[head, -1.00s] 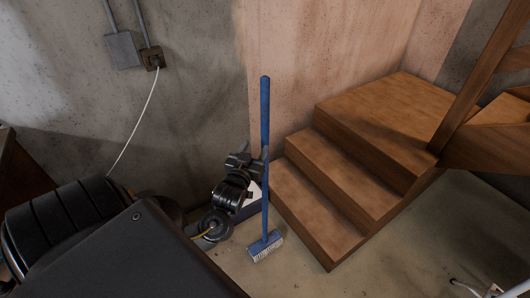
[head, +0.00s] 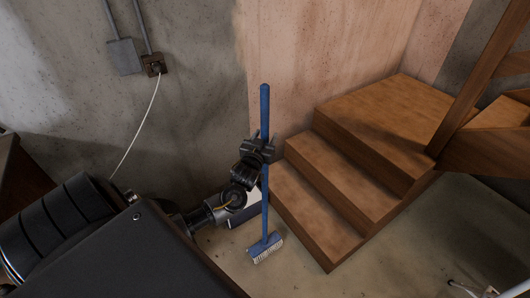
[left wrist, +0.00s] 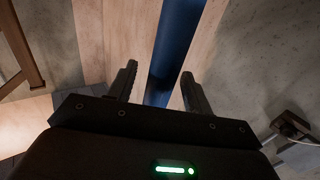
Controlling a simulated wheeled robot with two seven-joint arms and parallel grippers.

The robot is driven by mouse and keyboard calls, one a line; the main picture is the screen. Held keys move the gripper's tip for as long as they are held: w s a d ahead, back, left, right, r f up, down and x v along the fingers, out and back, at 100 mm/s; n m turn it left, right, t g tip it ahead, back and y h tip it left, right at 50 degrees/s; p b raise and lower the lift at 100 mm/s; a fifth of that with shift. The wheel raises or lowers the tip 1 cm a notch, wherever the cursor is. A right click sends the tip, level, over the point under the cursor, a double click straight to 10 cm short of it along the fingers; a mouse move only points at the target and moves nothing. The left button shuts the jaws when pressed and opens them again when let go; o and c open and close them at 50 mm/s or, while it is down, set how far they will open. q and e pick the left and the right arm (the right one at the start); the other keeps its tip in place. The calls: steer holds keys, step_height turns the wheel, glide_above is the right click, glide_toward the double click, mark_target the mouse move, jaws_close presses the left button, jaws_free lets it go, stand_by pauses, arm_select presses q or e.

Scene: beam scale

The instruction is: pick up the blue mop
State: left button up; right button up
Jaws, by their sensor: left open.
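The blue mop (head: 265,205) stands upright on the floor beside the wooden steps, with a blue head and pale bristles at its foot. My left gripper (head: 259,143) is at the upper part of the mop's handle. In the left wrist view the blue handle (left wrist: 175,50) runs between the two open fingers of my left gripper (left wrist: 160,85), with gaps showing on both sides. My right gripper is not in view.
Wooden steps (head: 335,185) rise to the right of the mop. A concrete wall (head: 200,100) with an outlet box (head: 153,65) and a white cable (head: 140,120) is behind. Bare floor (head: 300,275) lies in front.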

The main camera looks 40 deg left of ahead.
arm_select(q)
steer(key=c, duration=1.1)
steer(key=shift+r, duration=0.1)
